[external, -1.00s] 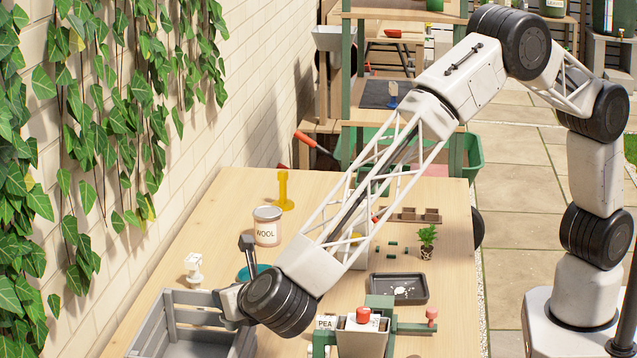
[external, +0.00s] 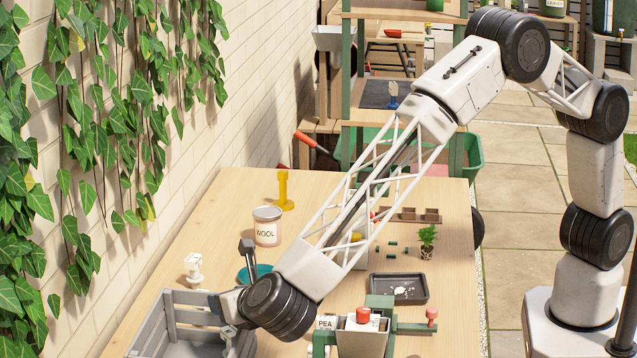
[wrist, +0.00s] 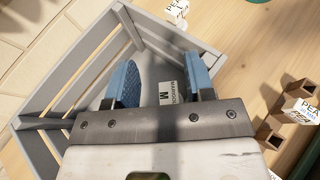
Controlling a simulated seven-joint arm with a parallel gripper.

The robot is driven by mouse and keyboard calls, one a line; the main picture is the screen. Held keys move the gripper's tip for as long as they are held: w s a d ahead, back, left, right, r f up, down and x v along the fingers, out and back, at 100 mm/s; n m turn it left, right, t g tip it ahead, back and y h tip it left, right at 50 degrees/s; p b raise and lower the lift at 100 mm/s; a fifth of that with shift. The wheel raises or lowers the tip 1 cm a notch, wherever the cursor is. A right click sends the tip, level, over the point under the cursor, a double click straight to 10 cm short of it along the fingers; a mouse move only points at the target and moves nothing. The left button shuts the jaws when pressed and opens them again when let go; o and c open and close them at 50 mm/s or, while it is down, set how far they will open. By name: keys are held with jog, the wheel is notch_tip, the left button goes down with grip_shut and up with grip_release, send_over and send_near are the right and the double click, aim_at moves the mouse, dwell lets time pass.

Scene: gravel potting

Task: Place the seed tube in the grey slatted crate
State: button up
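The grey slatted crate (external: 168,318) stands at the near left of the table. In the wrist view its slatted wall (wrist: 70,82) surrounds my gripper (wrist: 163,80). The gripper's two blue-padded fingers are apart, over the inside of the crate. Between them shows a white label (wrist: 167,92) reading "MARIGOLD" with an M, apart from the left finger and close to the right one. It seems to belong to the seed tube, whose outline I cannot make out. In the external view my gripper (external: 232,340) points down into the crate, partly behind its wall.
A green stand with a hopper (external: 362,335) and a PEA label is right of the crate. A black tray (external: 398,289) lies farther right.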

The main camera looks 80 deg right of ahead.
jog(key=shift+o, duration=0.3)
jog(key=shift+s+f, duration=0.1)
jog(key=shift+f, duration=0.4)
jog(key=shift+r, duration=0.55)
jog(key=v, duration=1.2)
jog(key=shift+r, duration=0.4)
